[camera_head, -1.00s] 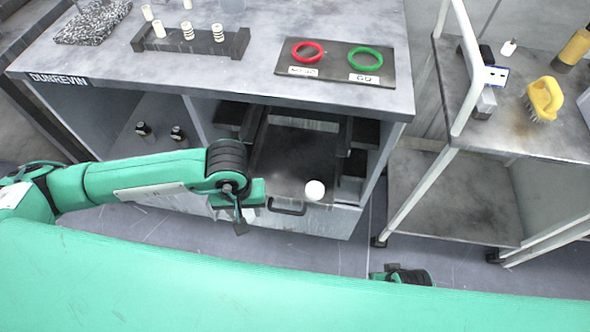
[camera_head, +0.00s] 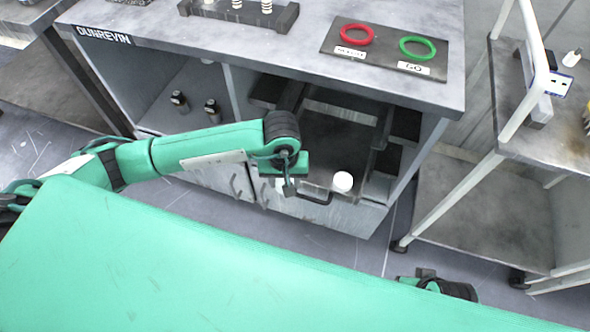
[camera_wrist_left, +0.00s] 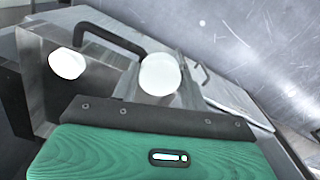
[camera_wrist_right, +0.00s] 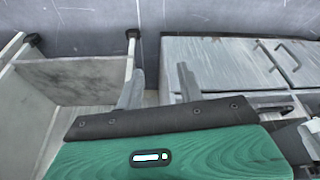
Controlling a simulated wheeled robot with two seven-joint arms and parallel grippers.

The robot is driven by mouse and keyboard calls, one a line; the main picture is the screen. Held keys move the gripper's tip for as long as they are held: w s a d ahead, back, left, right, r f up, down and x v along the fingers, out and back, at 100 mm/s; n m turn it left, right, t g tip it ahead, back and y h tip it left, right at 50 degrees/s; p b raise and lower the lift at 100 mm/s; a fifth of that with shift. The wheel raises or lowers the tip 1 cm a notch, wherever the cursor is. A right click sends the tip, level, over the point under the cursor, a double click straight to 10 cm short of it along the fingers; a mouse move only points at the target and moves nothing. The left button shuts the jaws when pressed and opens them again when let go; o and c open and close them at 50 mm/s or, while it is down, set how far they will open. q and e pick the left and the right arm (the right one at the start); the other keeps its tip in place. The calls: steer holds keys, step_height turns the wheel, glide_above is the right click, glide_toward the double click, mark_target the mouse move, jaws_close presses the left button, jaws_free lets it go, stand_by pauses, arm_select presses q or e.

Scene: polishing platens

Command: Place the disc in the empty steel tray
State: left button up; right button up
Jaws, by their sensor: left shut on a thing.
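My left gripper (camera_head: 288,187) is at the left front of an open, dark-floored drawer (camera_head: 335,150) under the bench. In the left wrist view it is shut on a round white disc (camera_wrist_left: 160,74); the head view does not clearly show this disc. A second white round piece (camera_head: 343,182) is at the drawer's front, right of the gripper; it also shows in the left wrist view (camera_wrist_left: 66,63). I cannot tell a separate empty steel tray from the drawer. My right gripper (camera_wrist_right: 158,88) is open and empty, its fingers apart over the floor.
The bench top holds a dark plate (camera_head: 382,68) with a red ring (camera_head: 354,34) and a green ring (camera_head: 417,46), and a peg rack (camera_head: 240,14). Two small dark bottles (camera_head: 180,102) stand on the left shelf. A cart (camera_head: 470,215) stands at right. A drawer handle (camera_head: 316,199) juts forward.

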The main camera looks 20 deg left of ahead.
arm_select(q)
steer(key=w+f, duration=0.1)
steer(key=w, duration=0.1)
steer(key=w+f, duration=0.1)
steer(key=w, duration=0.1)
steer(key=w+f, duration=0.1)
steer(key=w, duration=0.1)
steer(key=shift+w+d, duration=0.1)
steer(key=shift+w, duration=0.2)
step_height(320, 180, down, 3)
steer(key=shift+f, duration=0.55)
steer(key=o, duration=1)
step_height(320, 180, up, 12)
steer(key=shift+r, duration=0.1)
arm_select(e)
steer(key=shift+w+f, duration=0.2)
steer(key=shift+f, duration=0.15)
steer(key=shift+r, duration=0.1)
